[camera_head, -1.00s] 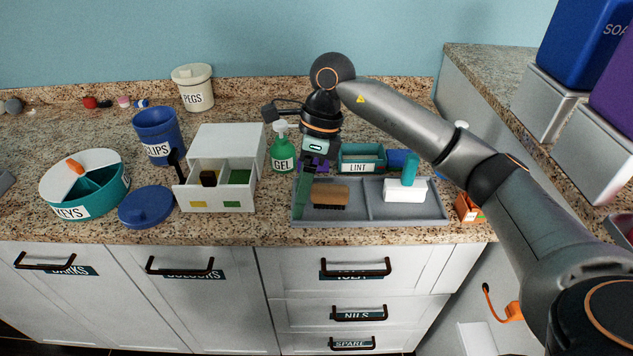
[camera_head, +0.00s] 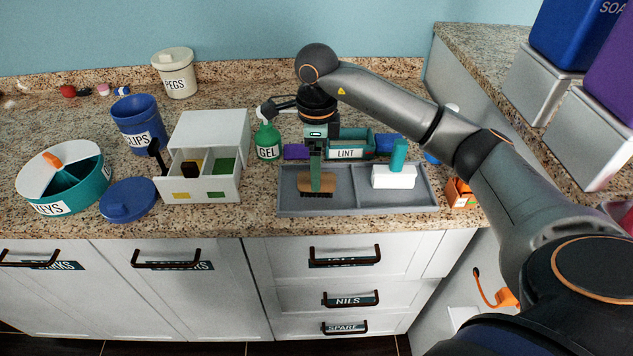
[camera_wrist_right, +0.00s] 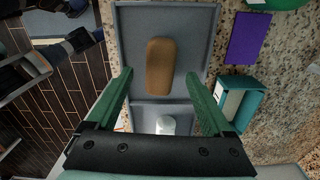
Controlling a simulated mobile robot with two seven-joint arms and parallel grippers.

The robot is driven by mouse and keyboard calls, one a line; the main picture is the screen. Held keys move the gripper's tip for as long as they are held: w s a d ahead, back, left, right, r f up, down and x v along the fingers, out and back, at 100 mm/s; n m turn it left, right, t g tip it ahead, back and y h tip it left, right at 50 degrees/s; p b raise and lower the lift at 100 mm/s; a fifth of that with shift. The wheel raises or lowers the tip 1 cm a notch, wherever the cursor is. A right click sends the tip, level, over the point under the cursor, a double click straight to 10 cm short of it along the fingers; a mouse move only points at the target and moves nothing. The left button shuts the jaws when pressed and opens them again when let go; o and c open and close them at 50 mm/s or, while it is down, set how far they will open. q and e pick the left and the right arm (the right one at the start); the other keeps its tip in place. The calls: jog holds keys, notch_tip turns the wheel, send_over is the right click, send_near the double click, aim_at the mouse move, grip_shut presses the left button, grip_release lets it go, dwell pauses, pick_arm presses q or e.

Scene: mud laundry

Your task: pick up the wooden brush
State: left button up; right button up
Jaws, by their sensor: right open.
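The wooden brush (camera_head: 317,185) lies in the left compartment of the grey tray (camera_head: 347,206), with its brown back up and dark bristles down. In the right wrist view the brush (camera_wrist_right: 160,66) lies ahead of the fingertips, between their lines. My right gripper (camera_head: 316,172) is above the brush in the head view, and its green finger hides part of the brush's middle. My left gripper is not in view.
A white block (camera_head: 393,177) with a teal bottle (camera_head: 398,153) stands in the tray's right compartment. Behind the tray are a teal LINT box (camera_head: 349,153) and a purple item (camera_head: 296,152). A green GEL bottle (camera_head: 267,140) and white drawer box (camera_head: 209,190) stand left.

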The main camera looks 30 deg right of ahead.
notch_tip(320, 180, down, 5)
jog(key=shift+r+p, duration=0.2)
jog(key=shift+p, duration=0.15)
grip_shut()
dwell(0.5)
